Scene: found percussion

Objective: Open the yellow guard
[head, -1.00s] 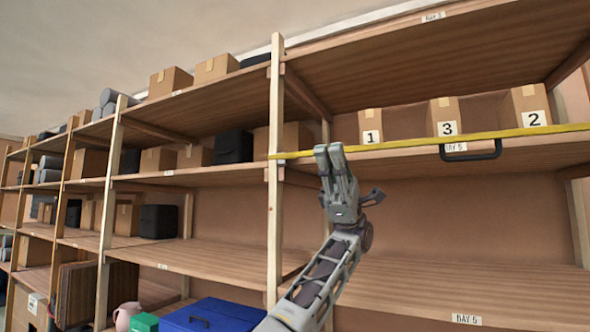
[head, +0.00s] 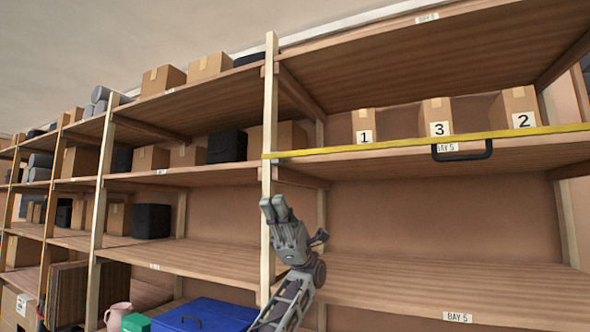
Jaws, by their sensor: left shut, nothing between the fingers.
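The yellow guard (head: 380,146) is a long thin bar across the front of the middle shelf of the right bay. A black handle (head: 462,150) hangs from it right of its middle. Its left end meets the wooden post. Behind it stand boxes marked 1 (head: 364,126), 3 (head: 437,117) and 2 (head: 520,108). My left gripper (head: 274,208) is shut and empty, below the guard's left end, in front of the post and apart from the bar. My right gripper is not in view.
The wooden post (head: 270,110) stands directly behind my left gripper. The lower shelf (head: 470,285) of this bay is empty. A blue case (head: 205,315), a green box (head: 136,322) and a pink jug (head: 118,316) sit low at the left.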

